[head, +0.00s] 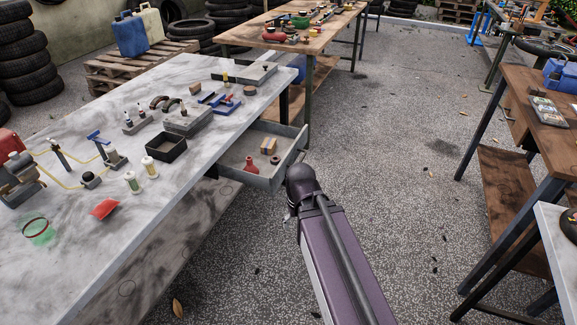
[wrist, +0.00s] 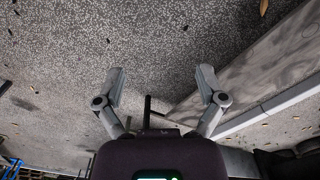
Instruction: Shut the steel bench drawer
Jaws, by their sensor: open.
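The steel bench drawer (head: 245,178) is pulled out from under the right edge of the grey-topped bench (head: 205,151) in the head view. A small red bottle (head: 250,165) and small brown blocks (head: 268,145) lie inside it. My arm ends beside the drawer's outer front corner; most of my gripper is hidden behind my wrist there, so I cannot tell whether it touches the drawer. In the wrist view my gripper (wrist: 162,84) is open, its two fingers spread wide with nothing held. A thin dark upright piece shows between them; I cannot tell what it is.
A wooden workbench (head: 290,38) stands beyond the drawer, and another (head: 535,105) is at the right. Open speckled floor (head: 410,150) lies between them. Stacked tyres (head: 28,60) are at the back left.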

